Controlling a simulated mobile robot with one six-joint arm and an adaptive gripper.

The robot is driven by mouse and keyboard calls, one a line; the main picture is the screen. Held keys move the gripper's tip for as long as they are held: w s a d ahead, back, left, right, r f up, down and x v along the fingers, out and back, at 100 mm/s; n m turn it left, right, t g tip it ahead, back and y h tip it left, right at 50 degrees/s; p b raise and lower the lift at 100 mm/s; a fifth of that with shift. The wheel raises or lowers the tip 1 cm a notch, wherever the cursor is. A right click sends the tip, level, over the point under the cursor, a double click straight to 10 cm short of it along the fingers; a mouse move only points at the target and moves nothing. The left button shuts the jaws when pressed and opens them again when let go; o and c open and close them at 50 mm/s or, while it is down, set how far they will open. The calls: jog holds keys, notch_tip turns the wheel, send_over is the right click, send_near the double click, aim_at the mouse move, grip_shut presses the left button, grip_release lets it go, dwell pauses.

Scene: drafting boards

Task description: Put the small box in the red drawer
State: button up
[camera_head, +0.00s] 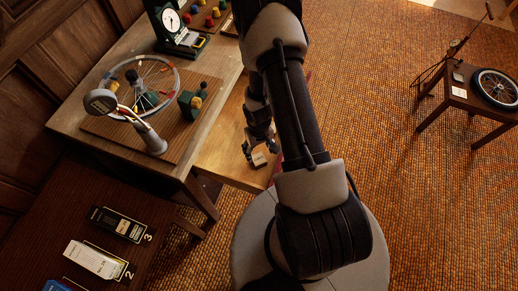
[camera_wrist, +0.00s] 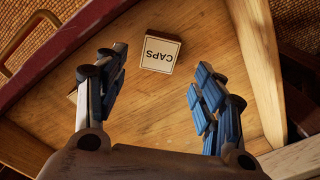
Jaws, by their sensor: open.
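My gripper (camera_wrist: 158,78) is open, with one finger to each side of the box's near end. The fingers look apart from the box. In the head view my gripper (camera_head: 261,149) hangs over the drawer, partly hidden by my arm.
A brass handle (camera_wrist: 22,38) is on the red drawer front. The workbench (camera_head: 222,62) holds a wheel (camera_head: 170,68), a lamp-like stand (camera_head: 150,138) and a dial gauge (camera_head: 171,22). A dark table (camera_head: 150,195) with several boxes stands front left.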

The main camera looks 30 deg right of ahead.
jog(key=w+a+r+t+h+p, duration=0.1)
jog(key=w+r, duration=0.1)
jog(key=r, duration=1.3)
jog(key=w+a+r+t+p, duration=0.1)
jog(key=a+r, duration=0.1)
jog(key=r, duration=1.3)
jog(key=s+a+r+t, duration=0.1)
jog(key=s+a+r, duration=0.1)
jog(key=s+r, duration=0.3)
jog(key=s+a+r+n, duration=0.1)
jog(key=s+a+r, duration=0.2)
jog(key=s+r, duration=0.3)
jog(key=s+a+r+t+y, duration=0.1)
jog(key=s+a+r, duration=0.1)
jog(key=s+r, duration=0.3)
notch_tip(320, 180, up, 2)
jog(key=shift+s+a+r+t, duration=0.1)
jog(key=shift+s+a+t, duration=0.2)
jog(key=shift+a, duration=0.1)
jog(key=shift+w, duration=0.1)
